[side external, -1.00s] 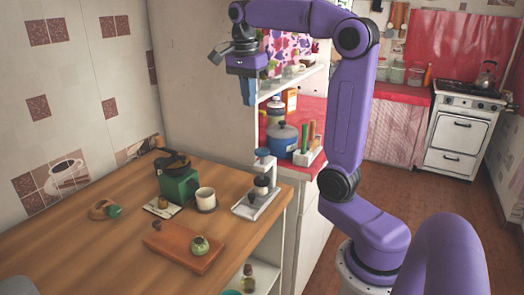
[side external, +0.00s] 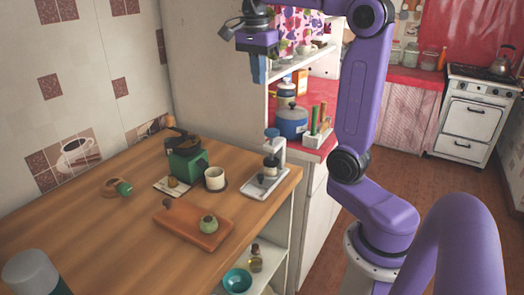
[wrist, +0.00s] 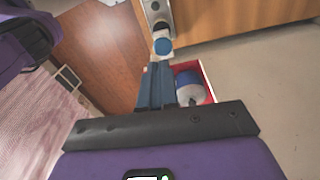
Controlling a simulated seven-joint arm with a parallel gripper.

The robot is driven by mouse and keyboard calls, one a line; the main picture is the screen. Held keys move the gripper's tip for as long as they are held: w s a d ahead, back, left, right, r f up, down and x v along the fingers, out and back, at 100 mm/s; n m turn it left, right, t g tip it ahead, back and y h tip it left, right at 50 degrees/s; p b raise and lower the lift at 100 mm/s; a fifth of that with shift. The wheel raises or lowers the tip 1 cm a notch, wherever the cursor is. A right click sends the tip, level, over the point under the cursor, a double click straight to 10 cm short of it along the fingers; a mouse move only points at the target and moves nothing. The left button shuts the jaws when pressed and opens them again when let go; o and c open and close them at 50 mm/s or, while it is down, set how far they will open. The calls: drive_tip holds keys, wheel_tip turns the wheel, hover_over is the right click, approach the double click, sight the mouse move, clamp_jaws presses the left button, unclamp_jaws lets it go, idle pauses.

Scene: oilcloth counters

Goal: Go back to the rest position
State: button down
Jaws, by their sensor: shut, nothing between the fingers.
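No object hangs from the gripper.
A blue pot (side external: 291,122) stands on the red counter behind.

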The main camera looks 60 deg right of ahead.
drive_tip(key=s+a+f+n, duration=0.3)
drive_tip(key=a+f+n, duration=0.2)
drive_tip(key=a+n, duration=0.25)
drive_tip(key=s+a+f+n, duration=0.35)
drive_tip(key=a+n, duration=0.25)
drive_tip(key=n, duration=0.2)
drive_tip(key=s+a+f+n, duration=0.2)
drive_tip(key=s+f+n, duration=0.3)
drive_tip(key=s+n, duration=0.2)
drive_tip(key=s+a+f+n+y, duration=0.1)
drive_tip(key=s+a+f+n, duration=0.1)
drive_tip(key=s+f+n, duration=0.3)
drive_tip(key=s+n, duration=0.3)
drive_tip(key=n, duration=0.1)
drive_tip(key=shift+s+a+f+y, duration=0.15)
drive_tip(key=shift+s+y, duration=0.05)
drive_tip(key=shift+y, duration=0.1)
